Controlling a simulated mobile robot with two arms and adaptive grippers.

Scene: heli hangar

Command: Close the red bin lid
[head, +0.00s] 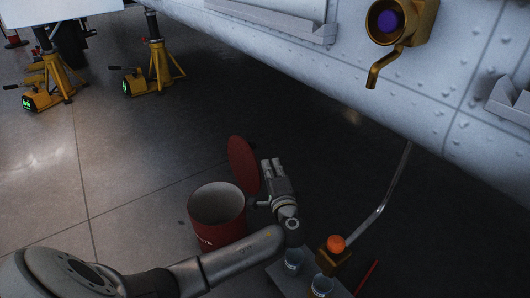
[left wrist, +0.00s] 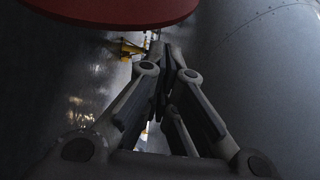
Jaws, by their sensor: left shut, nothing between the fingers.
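The red bin (head: 218,218) stands on the floor in the middle of the head view, its round mouth open and its pale inside showing. Its red lid (head: 242,165) stands raised, nearly upright, at the bin's right rear side. My left gripper (head: 272,164) is shut and empty, just right of the lid; I cannot tell whether they touch. In the left wrist view, the shut fingers (left wrist: 168,60) point away below a red disc edge, the lid (left wrist: 115,8). My right gripper is not in view.
A grey surface with two cups (head: 293,260) (head: 321,286) and an orange-topped box (head: 336,246) is at the lower right. A bent pole (head: 388,190) rises behind it. The aircraft hull (head: 370,90) overhangs at the upper right. Yellow jacks (head: 160,70) stand at the back left. Floor left of the bin is clear.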

